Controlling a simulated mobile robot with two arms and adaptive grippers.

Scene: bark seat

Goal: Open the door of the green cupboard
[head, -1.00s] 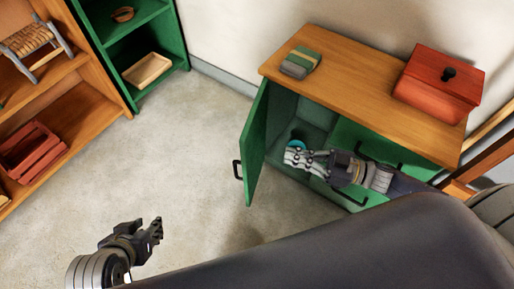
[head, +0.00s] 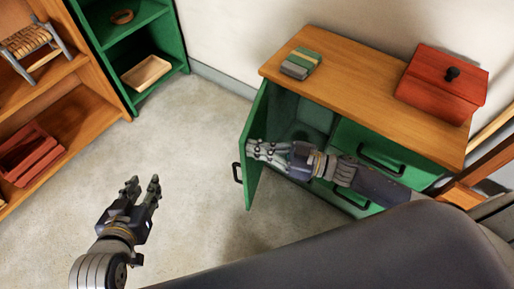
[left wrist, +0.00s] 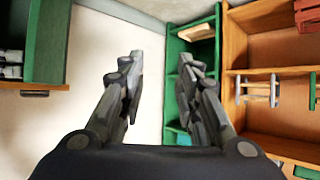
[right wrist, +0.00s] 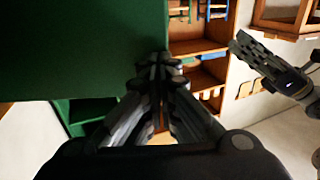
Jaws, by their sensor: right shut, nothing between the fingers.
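The green cupboard (head: 385,150) has a wooden top and stands against the wall. Its door (head: 257,140) is swung open on the left side, with a dark handle (head: 237,172) on its outer face. My right gripper (head: 252,150) is shut and empty, with its fingertips at the inner side of the door; whether they touch it I cannot tell. In the right wrist view the door (right wrist: 80,50) fills the upper left, beside the closed fingers. My left gripper (head: 143,190) is open and empty above the floor, left of the cupboard; its spread fingers show in the left wrist view (left wrist: 160,85).
On the cupboard top are a red box (head: 440,85) with a dark knob and a small stack of striped cloths or blocks (head: 300,63). Drawers with dark handles (head: 380,160) fill the cupboard's right side. Shelves (head: 150,50) stand at the left. The floor between is clear.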

